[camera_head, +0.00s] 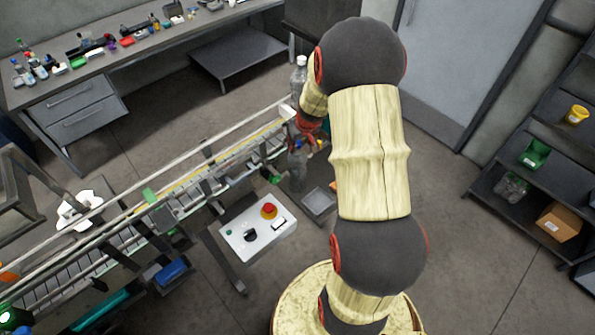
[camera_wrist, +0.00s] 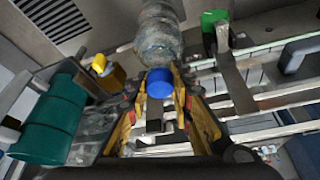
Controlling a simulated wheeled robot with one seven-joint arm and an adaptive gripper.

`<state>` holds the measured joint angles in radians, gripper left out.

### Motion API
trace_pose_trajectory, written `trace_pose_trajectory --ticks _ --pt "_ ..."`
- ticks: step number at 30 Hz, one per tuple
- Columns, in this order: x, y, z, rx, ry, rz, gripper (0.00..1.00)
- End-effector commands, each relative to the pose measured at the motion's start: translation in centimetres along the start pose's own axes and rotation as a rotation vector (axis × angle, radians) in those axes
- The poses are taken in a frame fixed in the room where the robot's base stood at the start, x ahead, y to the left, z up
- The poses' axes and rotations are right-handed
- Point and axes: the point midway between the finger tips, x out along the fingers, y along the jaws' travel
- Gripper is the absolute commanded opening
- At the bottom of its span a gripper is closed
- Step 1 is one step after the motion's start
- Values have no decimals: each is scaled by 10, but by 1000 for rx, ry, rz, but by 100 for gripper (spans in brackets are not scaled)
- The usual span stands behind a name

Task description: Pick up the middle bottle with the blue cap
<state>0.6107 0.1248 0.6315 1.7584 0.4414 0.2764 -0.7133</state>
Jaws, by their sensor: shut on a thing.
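In the wrist view, a clear bottle (camera_wrist: 158,35) with a blue cap (camera_wrist: 159,83) lies between the two fingers of my gripper (camera_wrist: 160,98). The fingers are shut on it at the cap end, and its body extends beyond the fingertips. In the head view, my gripper (camera_head: 307,130) is small and partly hidden by my arm, at the right end of the conveyor. A greyish clear bottle shape (camera_head: 297,168) shows just below it; its cap is hidden there. Another clear bottle (camera_head: 299,80) with a whitish cap stands above my gripper in the picture.
The conveyor (camera_head: 190,185) runs from lower left to the gripper area. A control box (camera_head: 258,236) with a red button stands beside it. A grey workbench (camera_head: 130,60) with small items is at upper left, shelves (camera_head: 520,185) at right. Open floor lies between.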

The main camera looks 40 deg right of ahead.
Motion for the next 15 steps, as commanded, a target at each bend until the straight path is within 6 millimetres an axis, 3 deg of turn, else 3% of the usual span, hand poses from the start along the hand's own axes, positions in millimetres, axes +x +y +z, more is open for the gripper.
trace_pose_trajectory --ticks 15 --pt "-6 1 -5 -2 6 2 0"
